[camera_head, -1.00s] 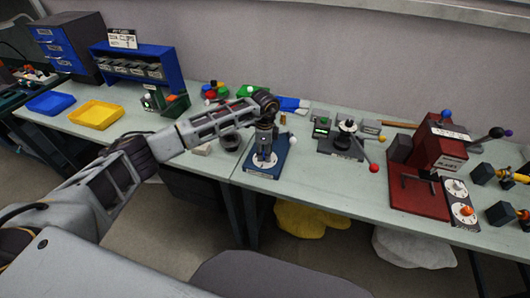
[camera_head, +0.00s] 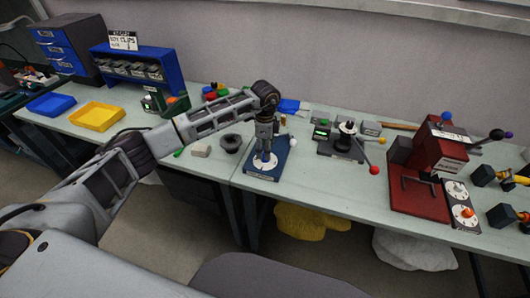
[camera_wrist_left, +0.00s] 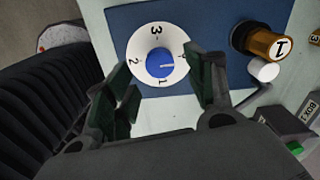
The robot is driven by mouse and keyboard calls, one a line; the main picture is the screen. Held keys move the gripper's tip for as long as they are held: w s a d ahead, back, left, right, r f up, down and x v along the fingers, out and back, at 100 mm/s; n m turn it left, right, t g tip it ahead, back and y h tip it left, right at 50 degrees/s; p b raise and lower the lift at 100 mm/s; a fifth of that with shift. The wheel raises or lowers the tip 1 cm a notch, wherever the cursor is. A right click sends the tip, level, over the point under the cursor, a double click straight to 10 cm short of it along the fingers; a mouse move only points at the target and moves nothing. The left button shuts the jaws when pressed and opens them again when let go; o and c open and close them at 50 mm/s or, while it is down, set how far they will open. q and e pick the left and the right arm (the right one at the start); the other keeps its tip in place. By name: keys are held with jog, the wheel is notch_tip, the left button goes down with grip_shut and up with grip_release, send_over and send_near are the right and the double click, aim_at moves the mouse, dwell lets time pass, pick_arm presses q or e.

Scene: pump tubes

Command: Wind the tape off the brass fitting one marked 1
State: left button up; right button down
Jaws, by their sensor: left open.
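The brass fitting marked 1 (camera_wrist_left: 271,45) shows in the left wrist view at the upper right, seated in a black collar on the blue plate (camera_wrist_left: 211,30). I cannot make out any tape on it. A white dial (camera_wrist_left: 142,37) with numbers around a blue hub (camera_wrist_left: 160,63) sits on the same plate. My left gripper (camera_wrist_left: 162,75) is open and empty over the dial, left of the fitting. In the head view my left gripper (camera_head: 264,150) points down above the blue device (camera_head: 262,174); the fitting is hard to see there. My right gripper is not in view.
A white knob (camera_wrist_left: 264,71) on a lever is beside the fitting. A dark ring-shaped part (camera_head: 231,143) and a pale block (camera_head: 201,151) lie left of the device. A lever with a red ball (camera_head: 374,170) and a red press (camera_head: 425,175) stand to the right.

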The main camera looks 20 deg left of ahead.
pick_arm(q)
notch_tip(320, 180, up, 8)
jog(key=shift+r, duration=0.2)
dwell(0.7)
